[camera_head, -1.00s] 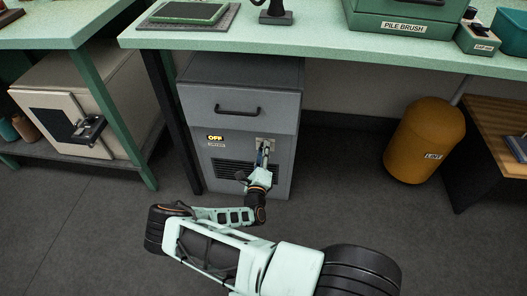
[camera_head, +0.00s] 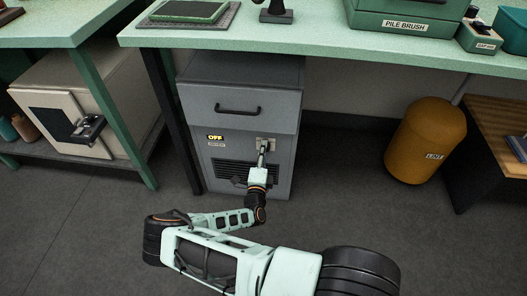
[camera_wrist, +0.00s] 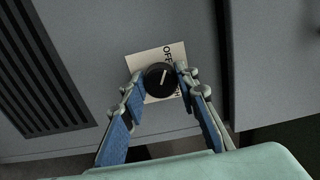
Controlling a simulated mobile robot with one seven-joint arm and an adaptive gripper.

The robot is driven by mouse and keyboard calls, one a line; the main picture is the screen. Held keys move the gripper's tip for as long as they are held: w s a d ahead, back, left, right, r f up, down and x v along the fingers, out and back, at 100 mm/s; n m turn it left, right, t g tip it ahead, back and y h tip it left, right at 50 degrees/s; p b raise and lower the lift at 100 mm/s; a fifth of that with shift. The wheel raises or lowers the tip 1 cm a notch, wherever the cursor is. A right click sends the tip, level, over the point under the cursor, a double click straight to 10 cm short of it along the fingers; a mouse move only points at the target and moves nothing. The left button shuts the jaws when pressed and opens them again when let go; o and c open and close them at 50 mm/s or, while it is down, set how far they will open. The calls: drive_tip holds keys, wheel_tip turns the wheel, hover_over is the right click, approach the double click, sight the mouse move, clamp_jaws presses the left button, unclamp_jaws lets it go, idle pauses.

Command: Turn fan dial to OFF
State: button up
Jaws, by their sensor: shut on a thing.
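The fan dial (camera_wrist: 159,80) is a round black knob with a light pointer line, on a pale plate (camera_wrist: 140,62) lettered OFF. In the wrist view the pointer leans up towards the OFF lettering. My gripper (camera_wrist: 158,84) has its blue-padded fingers on either side of the dial, shut on it. In the head view my gripper (camera_head: 264,146) reaches the plate on the front of the grey fan cabinet (camera_head: 239,83) and hides the dial. A small display (camera_head: 215,138) on the cabinet glows OFF in yellow. The plate's other lettering is partly covered by a finger.
A drawer handle (camera_head: 237,109) juts out above the dial, and a slotted vent (camera_wrist: 40,70) lies beside it. The bench top (camera_head: 300,32) overhangs the cabinet. A yellow LINT bin (camera_head: 425,140) stands to the right, with open floor between.

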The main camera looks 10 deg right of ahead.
drive_tip(key=shift+d, duration=0.1)
drive_tip(key=o, duration=1.1)
drive_tip(key=shift+o, duration=0.2)
